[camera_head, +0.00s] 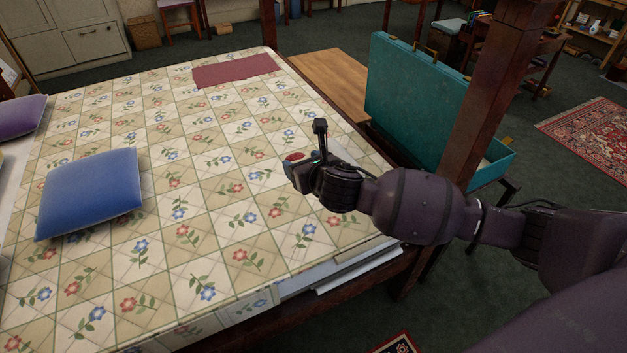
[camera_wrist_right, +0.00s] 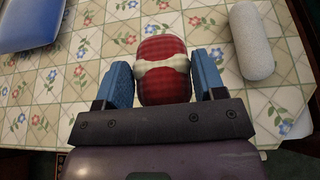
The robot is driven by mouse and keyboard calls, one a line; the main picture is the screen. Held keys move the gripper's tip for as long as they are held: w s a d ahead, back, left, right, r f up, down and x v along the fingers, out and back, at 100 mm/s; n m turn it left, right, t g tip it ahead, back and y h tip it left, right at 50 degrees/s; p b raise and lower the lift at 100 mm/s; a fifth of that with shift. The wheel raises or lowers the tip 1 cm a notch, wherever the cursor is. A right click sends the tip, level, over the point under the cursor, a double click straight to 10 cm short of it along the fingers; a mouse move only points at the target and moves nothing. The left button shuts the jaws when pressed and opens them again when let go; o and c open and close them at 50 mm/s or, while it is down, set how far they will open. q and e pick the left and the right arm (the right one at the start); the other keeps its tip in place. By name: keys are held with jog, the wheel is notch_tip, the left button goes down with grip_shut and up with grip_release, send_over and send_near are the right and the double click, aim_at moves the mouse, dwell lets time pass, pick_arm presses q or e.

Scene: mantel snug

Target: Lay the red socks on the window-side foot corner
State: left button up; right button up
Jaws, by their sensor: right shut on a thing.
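My right gripper (camera_head: 303,155) reaches in from the right over the bed (camera_head: 215,180), near its right edge. In the right wrist view its blue-padded fingers (camera_wrist_right: 163,78) are shut on the red socks (camera_wrist_right: 162,68), a rounded red bundle with a white band around its middle. In the head view only a small red part of the socks (camera_head: 294,157) shows at the jaws. The bed has a checked floral quilt. The window is not in view, so I cannot tell which foot corner is window-side. My left gripper is not in view.
A blue cushion (camera_head: 92,193) lies at the left of the bed, a flat dark-red cloth (camera_head: 235,70) at the far end. A pale grey roll (camera_wrist_right: 252,42) lies right of the socks. A wooden post (camera_head: 487,90) and open teal case (camera_head: 420,95) stand right.

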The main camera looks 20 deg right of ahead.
jog(key=w+d+r+b, duration=0.2)
jog(key=w+b, duration=0.1)
jog(key=w, duration=1.1)
jog(key=shift+h, duration=0.3)
jog(key=f+b, duration=0.2)
jog(key=f, duration=0.4)
jog(key=f+b, duration=0.2)
jog(key=f, duration=0.5)
jog(key=f+b, duration=0.3)
jog(key=f, duration=0.3)
jog(key=shift+s+f, duration=0.25)
jog(key=shift+f, duration=0.35)
jog(key=shift+w, duration=0.1)
jog(key=shift+r, duration=0.3)
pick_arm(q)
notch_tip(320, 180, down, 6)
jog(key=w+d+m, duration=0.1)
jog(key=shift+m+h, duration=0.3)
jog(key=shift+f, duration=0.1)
pick_arm(e)
jog(key=shift+f, duration=0.15)
